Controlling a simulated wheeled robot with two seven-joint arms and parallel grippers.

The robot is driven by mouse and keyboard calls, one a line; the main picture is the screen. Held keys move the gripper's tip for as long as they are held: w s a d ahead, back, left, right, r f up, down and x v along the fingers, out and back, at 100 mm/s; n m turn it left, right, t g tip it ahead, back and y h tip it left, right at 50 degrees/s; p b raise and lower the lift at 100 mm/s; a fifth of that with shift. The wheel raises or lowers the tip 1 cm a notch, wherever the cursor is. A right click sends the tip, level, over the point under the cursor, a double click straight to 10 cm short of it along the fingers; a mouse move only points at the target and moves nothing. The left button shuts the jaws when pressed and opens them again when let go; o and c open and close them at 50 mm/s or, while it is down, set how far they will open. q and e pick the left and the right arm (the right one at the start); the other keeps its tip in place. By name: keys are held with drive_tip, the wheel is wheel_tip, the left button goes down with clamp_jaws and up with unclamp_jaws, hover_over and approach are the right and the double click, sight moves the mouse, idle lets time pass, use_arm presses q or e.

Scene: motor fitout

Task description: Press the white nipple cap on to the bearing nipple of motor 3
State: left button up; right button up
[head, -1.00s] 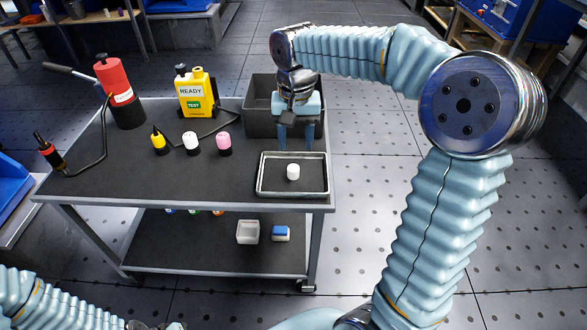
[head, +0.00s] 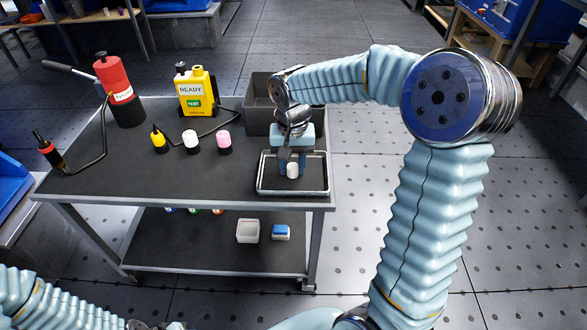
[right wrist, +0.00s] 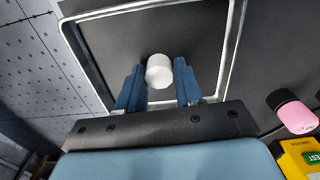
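The white nipple cap (head: 292,170) stands in the shallow metal-rimmed tray (head: 262,188) at the right front of the cart. My right gripper (head: 291,172) is lowered over the tray, with its blue fingers on either side of the cap. In the right wrist view the cap (right wrist: 159,71) is between the open fingertips (right wrist: 159,82), with a gap visible at least on the right side. I cannot tell whether the left finger touches it. Only a bit of my left arm shows at the lower left; its gripper is not clearly seen. No motor is in view.
On the cart top (head: 120,165) stand a red grease pump (head: 120,92), a yellow tester (head: 196,92), and yellow, white and pink-topped bottles (head: 223,142). A grey bin (head: 262,105) is behind the tray. The lower shelf holds a white box (head: 248,231) and a blue-and-white block (head: 281,233).

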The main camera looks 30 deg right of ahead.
drive_tip(key=c, duration=0.5)
drive_tip(key=shift+c, duration=0.2)
drive_tip(key=shift+r, duration=0.1)
drive_tip(key=shift+r, duration=0.6)
drive_tip(key=s+a+r, duration=0.4)
drive_tip(key=a+r, duration=0.7)
drive_tip(key=a, duration=0.2)
drive_tip(key=shift+a+r, duration=0.25)
drive_tip(key=shift+r, duration=0.1)
drive_tip(key=shift+a, duration=0.1)
